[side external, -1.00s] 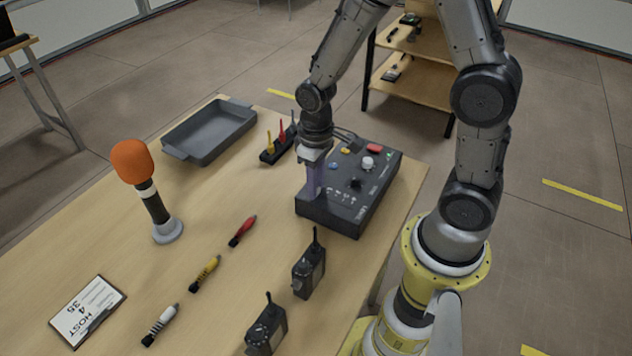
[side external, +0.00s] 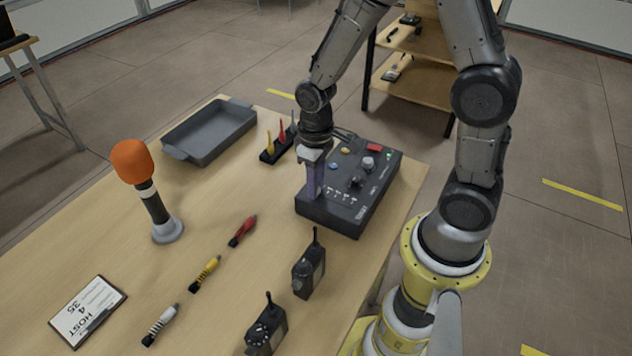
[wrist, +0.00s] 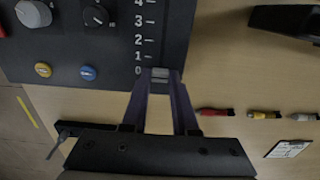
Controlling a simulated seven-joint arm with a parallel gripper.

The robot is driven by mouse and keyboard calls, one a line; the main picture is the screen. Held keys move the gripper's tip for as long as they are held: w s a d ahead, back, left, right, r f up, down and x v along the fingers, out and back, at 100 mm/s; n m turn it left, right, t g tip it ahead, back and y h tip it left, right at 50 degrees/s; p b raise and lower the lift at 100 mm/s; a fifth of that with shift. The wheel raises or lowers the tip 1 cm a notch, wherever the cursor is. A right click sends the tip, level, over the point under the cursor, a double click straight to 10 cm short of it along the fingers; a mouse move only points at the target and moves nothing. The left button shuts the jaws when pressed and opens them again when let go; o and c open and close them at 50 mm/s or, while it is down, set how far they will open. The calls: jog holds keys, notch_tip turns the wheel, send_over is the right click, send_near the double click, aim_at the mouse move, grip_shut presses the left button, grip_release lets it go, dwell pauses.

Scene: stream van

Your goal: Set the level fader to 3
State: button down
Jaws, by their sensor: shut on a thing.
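The dark control box (side external: 335,220) sits at the table's right side, below my arm. In the wrist view its panel (wrist: 120,48) shows a printed scale with 0, 1, 2, 3 and 4 readable.
The box also carries a pale knob (wrist: 33,13), a black knob (wrist: 95,15), a yellow button (wrist: 43,70) and a blue button (wrist: 88,72). A cable rack (side external: 277,147), grey tray (side external: 208,130), orange microphone (side external: 133,162) and two radios (side external: 309,268) stand around it.

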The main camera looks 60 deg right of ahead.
aim_at(340, 204)
jog(key=s, duration=0.6)
jog(key=shift+r, duration=0.1)
jog(key=shift+w, duration=0.1)
jog(key=c, duration=0.7)
grip_release()
notch_tip(340, 204, up, 14)
jog(key=shift+f, duration=0.15)
